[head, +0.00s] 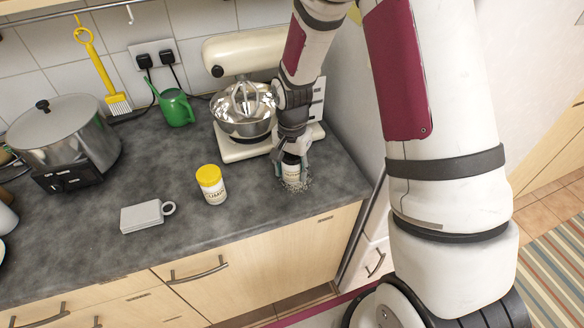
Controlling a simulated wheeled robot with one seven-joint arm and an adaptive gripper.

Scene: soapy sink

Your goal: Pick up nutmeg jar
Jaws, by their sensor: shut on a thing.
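My gripper (292,165) points down over the right part of the dark counter, in front of the stand mixer. I cannot tell from the labels which jar is nutmeg.
A cream stand mixer (238,56) with a metal bowl (243,124) stands close behind my gripper. A green watering can (176,108), a large pot (63,137) and a white box-like thing with a ring (143,217) are further left. The counter's front edge is near.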

